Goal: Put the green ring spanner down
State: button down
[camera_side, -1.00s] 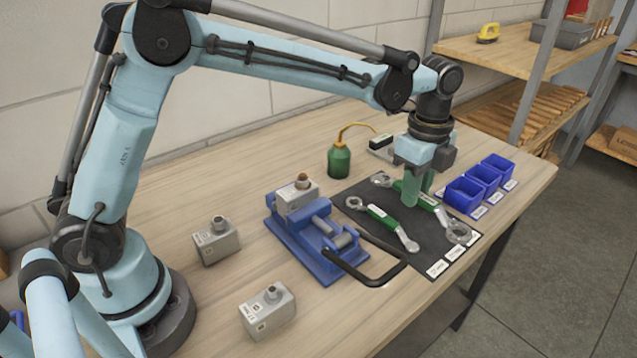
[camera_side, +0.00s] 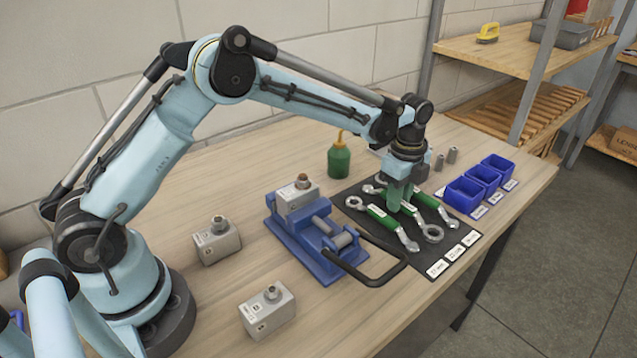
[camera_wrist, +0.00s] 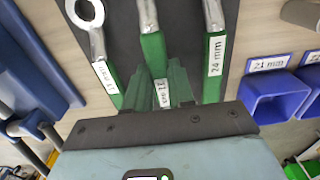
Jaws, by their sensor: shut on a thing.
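Three ring spanners with green handles are at the black mat (camera_side: 445,245) in the side view. The middle green ring spanner (camera_side: 433,233) is between my gripper's (camera_side: 398,205) green fingers, which are shut on its handle. Its ring end points to the front right. It looks level, at or very near the mat; I cannot tell if it touches. The left spanner (camera_side: 386,220) and right spanner (camera_side: 436,208) lie either side. In the wrist view, my fingers (camera_wrist: 160,88) straddle the middle spanner (camera_wrist: 153,50), between the left spanner (camera_wrist: 103,70) and the "24 mm" one (camera_wrist: 215,60).
A blue vise-like fixture (camera_side: 330,245) with a black handle (camera_side: 375,280) stands just left of the mat. Blue bins (camera_side: 465,195) stand to the right. A green oil can (camera_side: 339,160) and grey cylinders (camera_side: 446,157) are behind. Front-left bench has grey blocks (camera_side: 268,312).

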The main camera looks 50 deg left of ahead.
jog(key=shift+f, duration=0.1)
jog(key=c, duration=1)
grip_release()
jog(key=s+a+r+n+t, duration=0.1)
jog(key=s+r+n, duration=0.1)
jog(key=r, duration=0.6)
jog(key=s+a+r+n+t, duration=0.1)
jog(key=s+a+r+n, duration=0.15)
jog(key=r, duration=0.55)
jog(key=s+a+f+n+t, duration=0.1)
jog(key=s+n, duration=0.3)
jog(key=s, duration=0.1)
jog(key=s+a+n+t, duration=0.1)
jog(key=s+n+t, duration=0.1)
jog(key=s+n, duration=0.2)
jog(key=s+a+f+n+t, duration=0.1)
jog(key=s+n, duration=0.3)
jog(key=s, duration=0.3)
jog(key=shift+s+a+f+n+t, duration=0.35)
jog(key=shift+t, duration=0.05)
jog(key=shift+s+a+f+n, duration=0.1)
jog(key=shift+s+f+n, duration=0.25)
jog(key=shift+f+n, duration=0.05)
